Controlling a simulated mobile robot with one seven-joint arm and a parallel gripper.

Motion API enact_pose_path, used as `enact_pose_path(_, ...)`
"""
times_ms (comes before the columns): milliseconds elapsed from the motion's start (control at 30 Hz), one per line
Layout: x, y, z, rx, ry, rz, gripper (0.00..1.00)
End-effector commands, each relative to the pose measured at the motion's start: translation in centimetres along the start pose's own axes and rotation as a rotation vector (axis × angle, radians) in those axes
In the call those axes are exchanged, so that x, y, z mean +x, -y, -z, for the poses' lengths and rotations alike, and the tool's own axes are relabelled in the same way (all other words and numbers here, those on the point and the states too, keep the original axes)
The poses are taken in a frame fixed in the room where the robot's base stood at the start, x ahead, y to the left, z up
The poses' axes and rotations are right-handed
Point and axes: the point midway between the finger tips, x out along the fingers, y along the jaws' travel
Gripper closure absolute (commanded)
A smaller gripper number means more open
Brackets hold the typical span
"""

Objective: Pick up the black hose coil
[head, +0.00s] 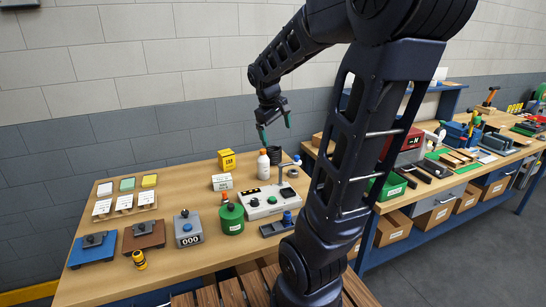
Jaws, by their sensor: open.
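The black hose coil (273,155) stands near the back of the wooden table (170,222), next to a white bottle with an orange cap (263,164). My gripper (274,131) hangs above the coil with its fingers apart and nothing between them. The fingertips look a little higher than the coil's top. The exact gap between them and the coil cannot be told from this one view.
A yellow box (227,160) and a white box (222,182) stand left of the bottle. A grey control box (268,201) and a green container (231,218) are in front. A lamp-like stand (288,165) is close on the right. The wall is behind.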

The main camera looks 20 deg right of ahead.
Motion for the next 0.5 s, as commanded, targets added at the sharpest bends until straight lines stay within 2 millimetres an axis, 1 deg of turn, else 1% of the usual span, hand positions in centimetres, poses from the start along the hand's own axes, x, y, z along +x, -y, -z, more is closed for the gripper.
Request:
enact_pose_path(33,0.7,-0.7,1.0,-0.031,0.026,-0.012,0.00)
enact_pose_path(267,3.7,-4.2,4.9,-0.188,0.142,-0.079,0.00)
enact_pose_path(500,7.2,-7.5,9.0,-0.357,0.272,-0.150,0.00)
